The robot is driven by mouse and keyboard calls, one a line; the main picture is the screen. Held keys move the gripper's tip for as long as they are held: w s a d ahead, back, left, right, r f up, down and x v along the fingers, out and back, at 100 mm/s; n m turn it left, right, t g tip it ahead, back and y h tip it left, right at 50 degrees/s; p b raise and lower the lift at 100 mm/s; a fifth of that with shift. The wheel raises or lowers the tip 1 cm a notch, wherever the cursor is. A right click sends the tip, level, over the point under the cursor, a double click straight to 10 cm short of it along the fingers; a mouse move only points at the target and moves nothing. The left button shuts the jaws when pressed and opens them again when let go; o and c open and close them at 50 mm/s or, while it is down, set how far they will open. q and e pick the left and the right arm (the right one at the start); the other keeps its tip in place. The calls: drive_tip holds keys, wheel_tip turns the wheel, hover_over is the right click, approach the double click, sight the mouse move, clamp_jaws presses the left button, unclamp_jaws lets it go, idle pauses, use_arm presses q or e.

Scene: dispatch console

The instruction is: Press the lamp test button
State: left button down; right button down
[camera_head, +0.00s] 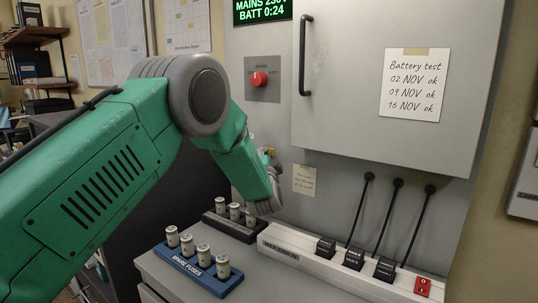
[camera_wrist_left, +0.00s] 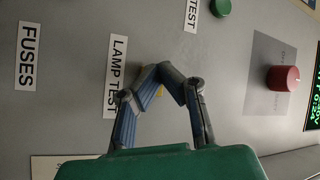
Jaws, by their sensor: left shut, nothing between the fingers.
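The LAMP TEST label (camera_wrist_left: 116,78) is on the grey panel in the left wrist view. My left gripper (camera_wrist_left: 158,70) is shut and empty, with its fingertips just to the right of that label. The fingers cover the panel beside the label, so the lamp test button is not clearly seen; only a small yellow bit shows between the fingers. I cannot tell whether the fingertips touch the panel. In the head view my green left arm hides most of this spot. My right gripper is in neither view.
A red button (camera_head: 258,79) sits above, beside the cabinet door's black handle (camera_head: 305,55). A green button (camera_wrist_left: 220,7) is near another TEST label. Below are a blue spare fuse tray (camera_head: 205,278) and a white power strip (camera_head: 315,262) with black plugs.

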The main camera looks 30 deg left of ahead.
use_arm(q)
drive_tip(key=shift+s, duration=0.15)
drive_tip(key=shift+s+a+p, duration=0.1)
drive_tip(key=shift+s+p, duration=0.2)
drive_tip(key=shift+s, duration=0.35)
drive_tip(key=shift+s+a+p, duration=0.2)
drive_tip(key=shift+s+p, duration=0.5)
drive_tip(key=shift+s, duration=1.8)
idle(4.7)
